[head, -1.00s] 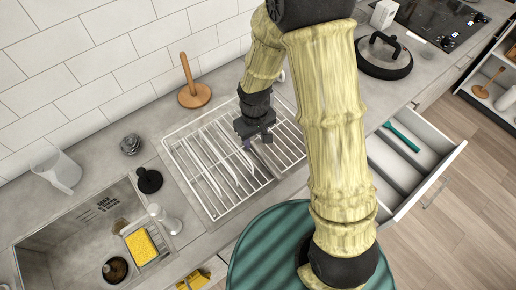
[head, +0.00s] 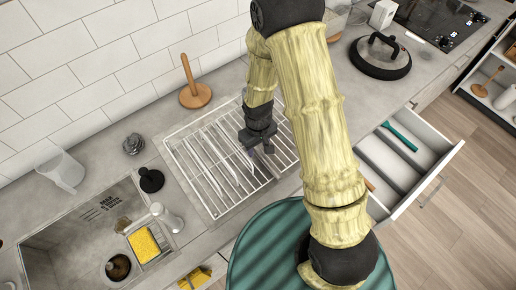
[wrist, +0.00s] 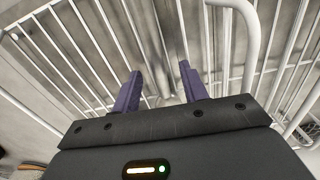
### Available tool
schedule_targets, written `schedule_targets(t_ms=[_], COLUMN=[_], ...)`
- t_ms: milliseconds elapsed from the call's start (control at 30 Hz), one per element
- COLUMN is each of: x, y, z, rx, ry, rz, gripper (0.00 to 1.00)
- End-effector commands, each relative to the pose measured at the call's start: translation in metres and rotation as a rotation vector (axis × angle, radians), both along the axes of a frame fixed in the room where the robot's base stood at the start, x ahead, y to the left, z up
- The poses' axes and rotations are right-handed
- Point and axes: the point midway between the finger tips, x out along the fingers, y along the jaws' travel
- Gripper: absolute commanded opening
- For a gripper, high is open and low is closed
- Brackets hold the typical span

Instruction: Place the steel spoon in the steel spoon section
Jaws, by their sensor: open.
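Several long, thin silver utensils lie side by side on the wire rack (head: 272,181) in the head view; I cannot tell which one is the steel spoon. My gripper (head: 259,151) hangs above the right half of the rack, to the right of most of these utensils. In the wrist view my gripper (wrist: 160,88) is open, its two dark fingers apart over the wires with nothing clearly between them. The open drawer (head: 442,151) at the right has long compartments. A teal utensil (head: 403,138) lies in its far compartment; my arm hides part of the drawer.
A sink with a yellow sponge (head: 144,244) is at the left. A lidded pan (head: 381,58) is at the back right. A green round surface (head: 262,250) lies in front.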

Motion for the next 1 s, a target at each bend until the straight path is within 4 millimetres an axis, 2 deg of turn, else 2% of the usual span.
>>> schedule_targets(t_ms=[267,367,500,833,1000], x=[0.000,0.000,0.000,0.000,0.001], y=[0.000,0.000,0.000,0.000,0.000], z=[0.000,0.000,0.000,0.002,0.012], rx=[0.000,0.000,0.000,0.001,0.002], ry=[0.000,0.000,0.000,-0.001,-0.003], rz=[0.000,0.000,0.000,0.000,0.000], gripper=[0.44,0.28,0.00,0.00,0.00])
